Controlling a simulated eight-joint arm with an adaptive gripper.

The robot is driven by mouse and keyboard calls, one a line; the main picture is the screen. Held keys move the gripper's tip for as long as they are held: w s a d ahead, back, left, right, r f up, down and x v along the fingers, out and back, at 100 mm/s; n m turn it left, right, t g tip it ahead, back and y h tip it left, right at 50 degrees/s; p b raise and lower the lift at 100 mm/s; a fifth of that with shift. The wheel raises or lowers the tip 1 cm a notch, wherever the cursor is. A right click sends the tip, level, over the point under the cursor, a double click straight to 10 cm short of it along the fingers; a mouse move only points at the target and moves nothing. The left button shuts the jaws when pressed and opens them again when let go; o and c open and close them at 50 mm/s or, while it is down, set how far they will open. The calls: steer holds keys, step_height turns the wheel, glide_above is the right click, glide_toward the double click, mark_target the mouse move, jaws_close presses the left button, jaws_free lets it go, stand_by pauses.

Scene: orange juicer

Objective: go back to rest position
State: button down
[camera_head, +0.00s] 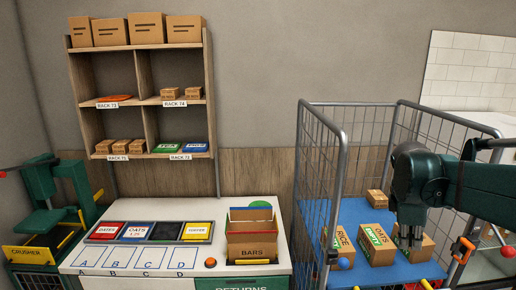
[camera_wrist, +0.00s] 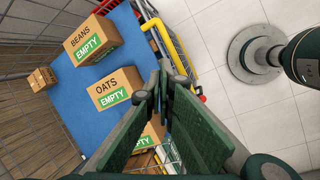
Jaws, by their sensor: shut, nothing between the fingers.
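My gripper (camera_head: 411,238) hangs pointing down at the right, inside the wire cage trolley (camera_head: 340,130), in front of a cardboard box (camera_head: 428,250). In the wrist view my gripper's dark green fingers (camera_wrist: 160,88) are together with nothing held. Below them, an OATS box (camera_wrist: 108,86) marked EMPTY lies on the blue trolley floor (camera_wrist: 75,100). A BEANS box (camera_wrist: 92,40), also marked EMPTY, lies beyond it. Another box (camera_wrist: 152,134) is partly hidden by the fingers. I cannot tell the gap between the fingertips and the boxes.
A RICE box (camera_head: 343,247) and a small box (camera_head: 377,197) are also in the trolley. Its mesh walls stand close around my arm. Left are the white counter (camera_head: 140,258) with a BARS box (camera_head: 252,240), the rack (camera_head: 140,90) and the green crusher (camera_head: 45,220).

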steer(key=s+a+f+m+t+y+b, duration=0.2)
steer(key=s+a+f+m+b, duration=0.3)
steer(key=a+f, duration=0.3)
steer(key=s+a+f+m+t+y+b, duration=0.1)
steer(key=s+a+f+m+t+b, duration=0.2)
steer(key=s+a+f+m, duration=0.4)
steer(key=s+a+f+b, duration=0.1)
steer(key=a, duration=0.8)
steer(key=shift+s+a+t+y+b, duration=0.3)
steer(key=shift+a+t+y+b, duration=0.05)
steer(key=shift+t+y+b, duration=0.05)
